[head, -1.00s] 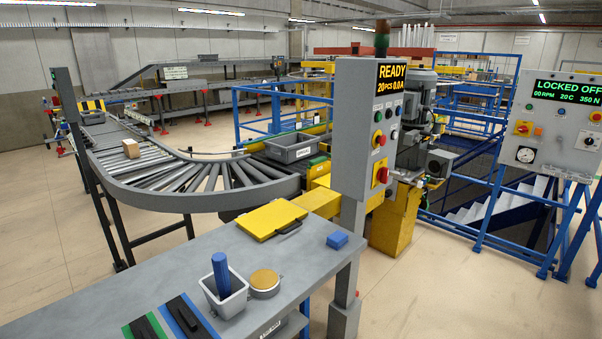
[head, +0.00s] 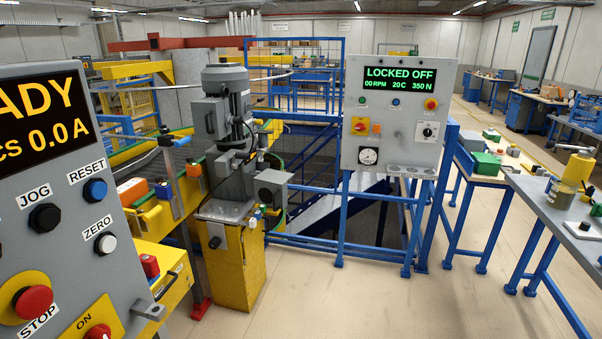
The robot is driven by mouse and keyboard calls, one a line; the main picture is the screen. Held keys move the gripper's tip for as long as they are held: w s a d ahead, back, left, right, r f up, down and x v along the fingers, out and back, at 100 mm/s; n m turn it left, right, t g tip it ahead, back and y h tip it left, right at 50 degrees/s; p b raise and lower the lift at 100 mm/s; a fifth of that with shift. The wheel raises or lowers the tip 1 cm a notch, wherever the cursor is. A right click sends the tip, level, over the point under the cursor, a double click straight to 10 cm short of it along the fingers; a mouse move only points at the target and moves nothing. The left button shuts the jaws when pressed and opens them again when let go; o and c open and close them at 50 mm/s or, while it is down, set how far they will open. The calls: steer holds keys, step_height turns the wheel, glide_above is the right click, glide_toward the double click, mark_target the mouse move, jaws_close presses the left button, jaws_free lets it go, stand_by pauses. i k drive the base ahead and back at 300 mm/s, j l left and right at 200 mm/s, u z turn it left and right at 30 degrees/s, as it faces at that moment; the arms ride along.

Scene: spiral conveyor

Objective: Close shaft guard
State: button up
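I cannot make out for certain which part is the shaft guard, or whether it is open or shut. A grey motor-driven machine (head: 225,130) stands upright on a yellow base (head: 235,268), left of the middle of the head view. A grey box (head: 272,188) sticks out from its right side at mid-height. A grey panel (head: 440,85) on blue posts stands to its right, and its display (head: 401,79) reads "LOCKED OFF", 00 RPM, 20 C and 350 N. My gripper is not in view.
A large control box (head: 60,200) with JOG, RESET, ZERO and STOP buttons fills the near left. Blue railings (head: 340,225) enclose a sunken opening behind the machine. Workbenches (head: 560,215) line the right. The floor (head: 400,310) in the front middle is clear.

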mark_target(271, 189)
steer(key=i+u, duration=0.15)
steer(key=i, duration=0.3)
steer(key=i+l+u, duration=0.15)
steer(key=i, duration=0.35)
steer(key=i+l+u, duration=0.15)
steer(key=i, duration=0.3)
steer(key=i+l+u, duration=0.15)
steer(key=i+l, duration=0.15)
steer(key=i, duration=0.15)
steer(key=i+l+u, duration=0.15)
steer(key=i, duration=0.3)
steer(key=l, duration=0.1)
